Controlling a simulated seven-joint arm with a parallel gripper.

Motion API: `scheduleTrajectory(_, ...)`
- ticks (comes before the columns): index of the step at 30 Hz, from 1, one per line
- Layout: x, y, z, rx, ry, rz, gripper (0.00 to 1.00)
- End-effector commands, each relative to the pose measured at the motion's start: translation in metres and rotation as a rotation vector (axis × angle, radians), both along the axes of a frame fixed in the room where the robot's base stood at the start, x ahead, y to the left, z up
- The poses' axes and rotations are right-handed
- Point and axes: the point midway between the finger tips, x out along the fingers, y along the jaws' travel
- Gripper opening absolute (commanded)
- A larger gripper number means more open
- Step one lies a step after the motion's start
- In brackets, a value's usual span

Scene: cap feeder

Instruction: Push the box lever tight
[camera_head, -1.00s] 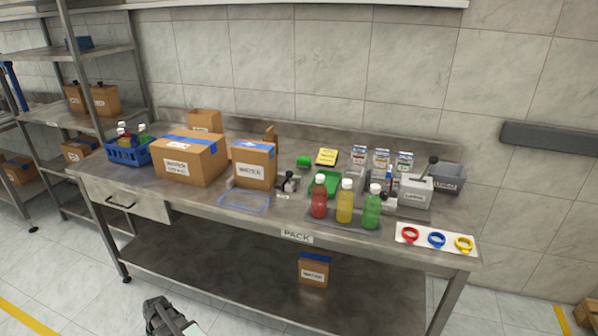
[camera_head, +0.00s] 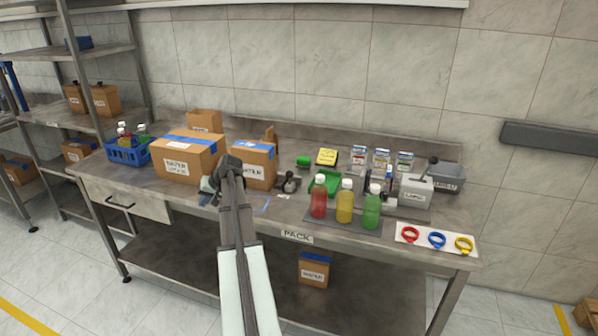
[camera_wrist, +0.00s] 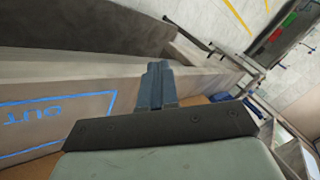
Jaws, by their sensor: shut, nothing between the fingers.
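A small black clamp with a lever (camera_head: 288,183) stands on the bench, right of a taped cardboard box (camera_head: 256,170). A grey box (camera_head: 413,193) at the right has an upright lever with a dark knob (camera_head: 433,160). I cannot tell which one is the box lever. My gripper (camera_head: 207,194) is near the bench's front edge, left of the smaller box and apart from both levers. In the wrist view its fingers (camera_wrist: 155,84) are shut together and empty. Neither lever can be made out there. My arm covers part of the smaller box.
A larger cardboard box (camera_head: 186,158) stands close behind my gripper. A blue outline (camera_wrist: 62,115) is marked on the bench. Red, yellow and green bottles (camera_head: 345,203) stand on a dark tray between the two levers. Colored rings (camera_head: 437,240) lie at the front right.

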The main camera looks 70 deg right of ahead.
Motion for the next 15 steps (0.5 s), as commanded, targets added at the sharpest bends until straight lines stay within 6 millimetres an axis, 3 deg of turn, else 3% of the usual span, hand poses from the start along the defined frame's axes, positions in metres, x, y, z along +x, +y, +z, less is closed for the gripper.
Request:
scheduleTrajectory(1, -0.015, -0.027, 0.023, -0.016, -0.019, -0.03, 0.0)
scheduleTrajectory(6, -0.074, -0.089, 0.075, -0.056, -0.045, -0.118, 0.0)
scheduleTrajectory(15, -0.202, -0.165, 0.112, -0.084, 0.014, -0.273, 0.0)
